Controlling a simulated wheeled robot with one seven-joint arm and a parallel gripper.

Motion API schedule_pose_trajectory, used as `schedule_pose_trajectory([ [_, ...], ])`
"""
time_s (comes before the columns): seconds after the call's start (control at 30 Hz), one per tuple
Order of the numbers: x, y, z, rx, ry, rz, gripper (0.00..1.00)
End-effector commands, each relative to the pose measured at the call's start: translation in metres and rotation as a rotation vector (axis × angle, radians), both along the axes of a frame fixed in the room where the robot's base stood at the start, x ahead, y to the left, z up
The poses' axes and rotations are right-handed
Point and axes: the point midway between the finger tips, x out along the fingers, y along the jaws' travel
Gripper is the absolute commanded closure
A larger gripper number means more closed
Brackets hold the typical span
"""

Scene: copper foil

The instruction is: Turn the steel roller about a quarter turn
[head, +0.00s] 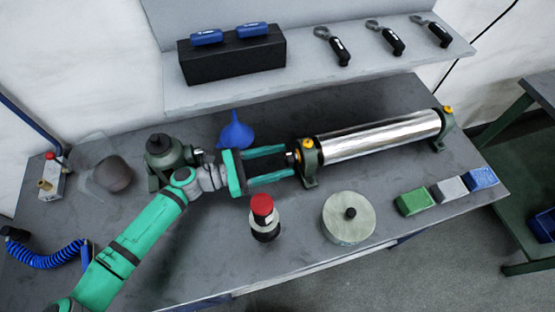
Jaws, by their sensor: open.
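The shiny steel roller (380,136) lies level between a near bearing stand (308,163) on its left and a second green stand (441,130) on its right. Orange-yellow caps top both stands. A short shaft end sticks out of the left stand toward my gripper. My gripper (292,161) comes in from the left, its two green fingers spread above and below this shaft end. The fingers are open, with tips close to the left stand. Whether they touch the stand or shaft cannot be told.
A blue funnel-shaped bulb (235,133) stands behind my gripper. A red-capped bottle (264,218) and a round pale disc (349,217) stand in front. A shelf (310,78) runs behind.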

Motion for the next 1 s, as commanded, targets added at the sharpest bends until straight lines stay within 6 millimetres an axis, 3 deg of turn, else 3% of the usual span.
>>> schedule_pose_trajectory([
  [0.13,-0.0001,0.0005,0.0000,0.000,0.000,0.001,0.47],
  [0.3,0.0004,0.0006,0.0001,0.000,0.000,0.002,0.86],
  [0.67,0.0009,0.0048,0.0003,-0.012,0.034,0.011,0.86],
  [1.0,0.0008,0.0032,0.0002,-0.078,0.239,0.007,0.86],
])
